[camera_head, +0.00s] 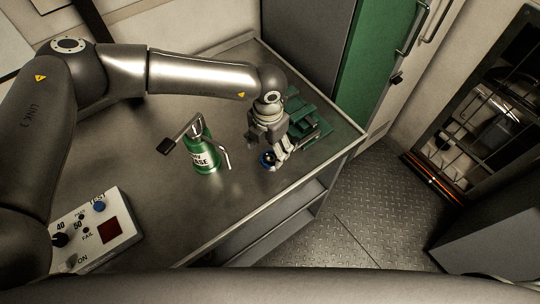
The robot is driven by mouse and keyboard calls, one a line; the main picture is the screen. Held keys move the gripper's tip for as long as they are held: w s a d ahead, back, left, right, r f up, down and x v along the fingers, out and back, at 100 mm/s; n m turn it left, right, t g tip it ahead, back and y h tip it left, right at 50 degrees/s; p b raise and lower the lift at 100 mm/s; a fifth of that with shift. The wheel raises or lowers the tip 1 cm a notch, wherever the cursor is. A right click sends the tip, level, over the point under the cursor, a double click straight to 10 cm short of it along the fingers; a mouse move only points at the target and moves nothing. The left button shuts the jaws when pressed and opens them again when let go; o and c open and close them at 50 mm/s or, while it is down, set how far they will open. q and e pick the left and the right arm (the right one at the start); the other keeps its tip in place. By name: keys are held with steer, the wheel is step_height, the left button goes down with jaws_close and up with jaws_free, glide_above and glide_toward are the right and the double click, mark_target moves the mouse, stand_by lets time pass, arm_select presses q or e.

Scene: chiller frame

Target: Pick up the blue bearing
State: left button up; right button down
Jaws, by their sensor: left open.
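The blue bearing (268,160) is a small dark and blue round piece on the metal table (125,190), near its right part. My left gripper (266,153) reaches in from the left and points down over the bearing. Its fingers are open, one on each side of or just above the bearing; I cannot tell whether they touch it. Part of the bearing is hidden by the fingers. My right gripper is not in view.
A green grease can (202,158) with a black-handled lever stands left of my gripper. A green rack-like piece (306,118) lies just behind it. A white tester box (97,232) sits at the lower left. A green cabinet (372,65) stands behind the table.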

mark_target(270, 158)
arm_select(q)
steer(key=f, duration=0.1)
steer(key=f+p, duration=0.1)
steer(key=f, duration=0.1)
steer(key=shift+s+d+f, duration=0.1)
steer(key=shift+s+d, duration=0.05)
steer(key=shift+d, duration=0.1)
steer(key=shift+f, duration=0.3)
steer(key=c, duration=1.1)
steer(key=shift+c, duration=0.5)
steer(key=shift+r, duration=0.15)
